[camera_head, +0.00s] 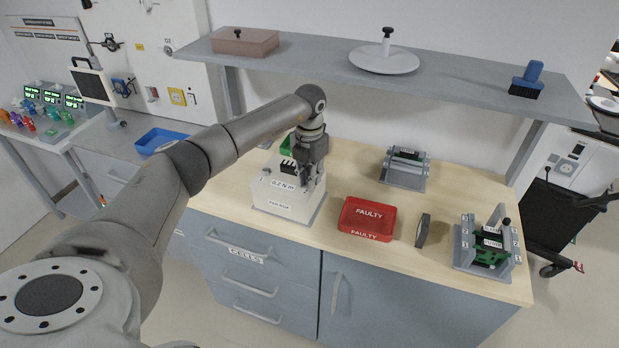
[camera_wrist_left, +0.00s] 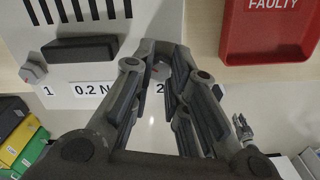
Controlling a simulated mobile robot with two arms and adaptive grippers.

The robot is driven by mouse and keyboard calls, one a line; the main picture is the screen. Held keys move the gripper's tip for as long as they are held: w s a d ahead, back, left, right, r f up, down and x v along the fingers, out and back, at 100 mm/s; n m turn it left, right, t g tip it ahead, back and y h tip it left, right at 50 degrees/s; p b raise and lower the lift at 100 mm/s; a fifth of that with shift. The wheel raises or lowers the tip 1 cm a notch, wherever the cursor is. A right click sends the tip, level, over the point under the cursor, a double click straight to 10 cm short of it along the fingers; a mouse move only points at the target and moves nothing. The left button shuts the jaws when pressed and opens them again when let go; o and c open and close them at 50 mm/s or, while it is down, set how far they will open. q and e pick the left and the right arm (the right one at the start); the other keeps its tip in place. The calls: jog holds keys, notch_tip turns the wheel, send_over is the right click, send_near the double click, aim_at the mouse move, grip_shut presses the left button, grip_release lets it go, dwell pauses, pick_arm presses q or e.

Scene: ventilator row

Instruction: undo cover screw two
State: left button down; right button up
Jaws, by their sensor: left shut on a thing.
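The white ventilator unit (camera_head: 275,203) stands on the wooden bench, with a "0.2 N m" label on its front. It also fills the upper left of the left wrist view (camera_wrist_left: 125,55). Cover screw one (camera_wrist_left: 32,72) is a grey knob by the label "1", free of my gripper. My left gripper (camera_head: 309,186) reaches down at the unit's right front corner. In the left wrist view its fingers (camera_wrist_left: 163,78) are shut on cover screw two (camera_wrist_left: 158,70), beside the label "2". The fingers mostly hide that screw.
A red FAULTY tray (camera_head: 345,229) sits right of the unit. Grey fixtures stand at the back (camera_head: 404,182) and right (camera_head: 465,262). A shelf (camera_head: 330,62) runs above the bench. Bare bench lies between these.

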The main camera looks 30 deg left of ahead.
pick_arm(q)
jog(key=n, duration=0.4)
jog(key=shift+n, duration=0.3)
jog(key=n, duration=0.3)
jog(key=shift+n, duration=0.4)
jog(key=n, duration=0.3)
jog(key=shift+p, duration=0.35)
jog(key=shift+n+p, duration=0.3)
jog(key=shift+n, duration=1.8)
jog(key=c, duration=1.4)
grip_release()
jog(key=shift+o, duration=0.2)
